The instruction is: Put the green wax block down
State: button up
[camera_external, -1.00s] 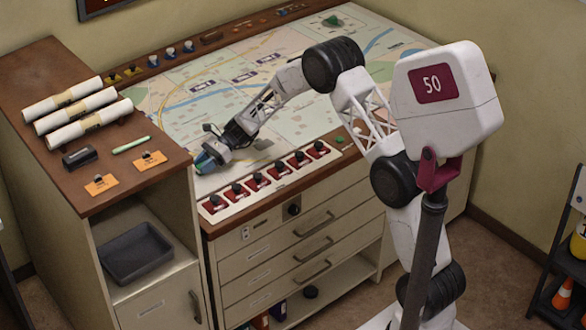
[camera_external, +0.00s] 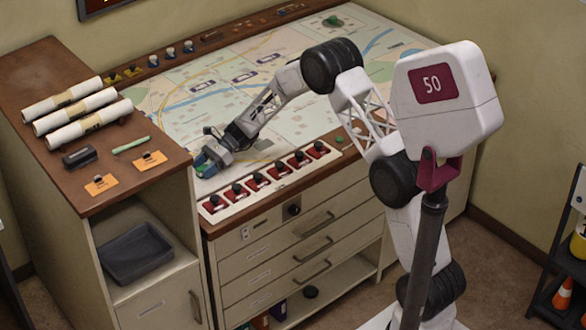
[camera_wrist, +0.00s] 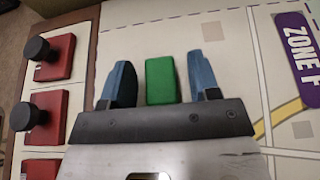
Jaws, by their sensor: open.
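The green wax block (camera_wrist: 160,80) lies between the two blue fingers of my gripper (camera_wrist: 160,85) in the wrist view, with a gap on each side. It appears to rest on the map surface (camera_wrist: 225,60). In the external view my gripper (camera_external: 206,163) is low over the near left corner of the map table, and a bit of the green block (camera_external: 208,170) shows at the fingers. My gripper is open and does not hold the block.
A row of red switch boxes with black knobs (camera_external: 276,170) runs along the table's front edge, close to my gripper. A wooden cabinet (camera_external: 100,205) with rolled papers (camera_external: 62,99) stands to the left. The map behind my gripper is largely clear.

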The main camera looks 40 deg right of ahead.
jog(key=shift+r, duration=0.15)
jog(key=v, duration=1.2)
dwell(0.7)
